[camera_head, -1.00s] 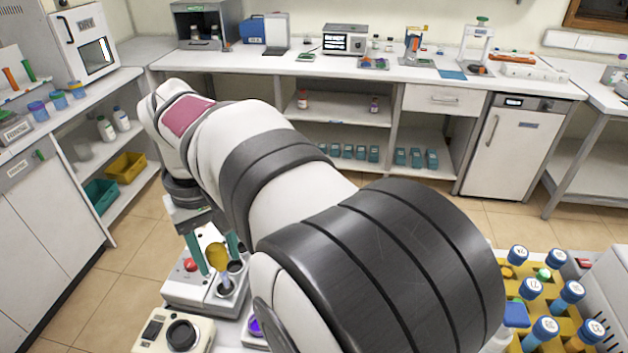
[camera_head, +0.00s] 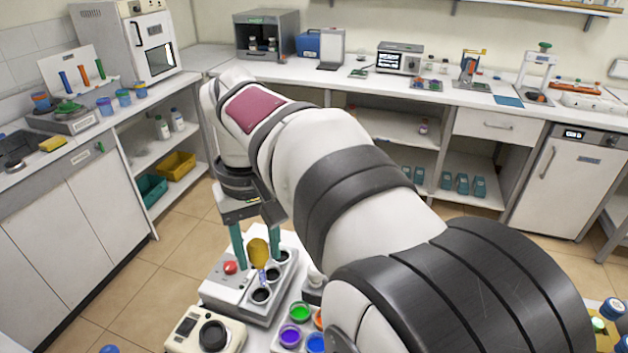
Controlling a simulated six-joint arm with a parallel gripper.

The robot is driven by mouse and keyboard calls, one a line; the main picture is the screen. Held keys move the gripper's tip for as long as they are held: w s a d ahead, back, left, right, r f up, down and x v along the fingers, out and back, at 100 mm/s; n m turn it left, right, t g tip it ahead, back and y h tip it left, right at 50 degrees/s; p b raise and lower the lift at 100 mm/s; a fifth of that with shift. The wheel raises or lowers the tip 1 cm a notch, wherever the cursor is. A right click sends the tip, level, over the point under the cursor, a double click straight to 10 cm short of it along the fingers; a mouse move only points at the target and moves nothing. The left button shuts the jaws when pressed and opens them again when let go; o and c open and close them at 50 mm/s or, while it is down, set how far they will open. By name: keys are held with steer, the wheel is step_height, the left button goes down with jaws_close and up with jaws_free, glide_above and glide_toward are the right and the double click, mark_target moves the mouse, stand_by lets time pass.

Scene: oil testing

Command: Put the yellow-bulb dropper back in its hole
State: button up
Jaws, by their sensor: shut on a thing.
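The yellow-bulb dropper (camera_head: 258,252) is upright, bulb on top, with its clear stem pointing down at the grey-white block (camera_head: 213,291). My gripper (camera_head: 257,256) is shut on the dropper, its two teal fingers on either side of the bulb. The block has a row of dark round holes, among them a front hole (camera_head: 261,296) and a back hole (camera_head: 282,256). The stem's lower end shows near the front and middle holes. I cannot tell whether the tip is inside a hole or above it.
A red button (camera_head: 230,268) sits on the block's left side. A cream device with a black dial (camera_head: 213,335) stands in front. Open pots of green (camera_head: 300,312), purple (camera_head: 290,337) and blue liquid are to the right. My arm hides much of the right side.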

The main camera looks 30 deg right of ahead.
steer(key=shift+d, duration=0.1)
steer(key=w+d+f, duration=0.2)
steer(key=d+f, duration=0.6)
steer(key=d, duration=0.1)
steer(key=w+d+f, duration=0.2)
steer(key=d+f, duration=0.7)
steer(key=d, duration=0.1)
steer(key=shift+f, duration=0.9)
steer(key=shift+f, duration=0.7)
steer(key=shift+f, duration=0.35)
steer(key=shift+f, duration=0.35)
steer(key=shift+f, duration=0.35)
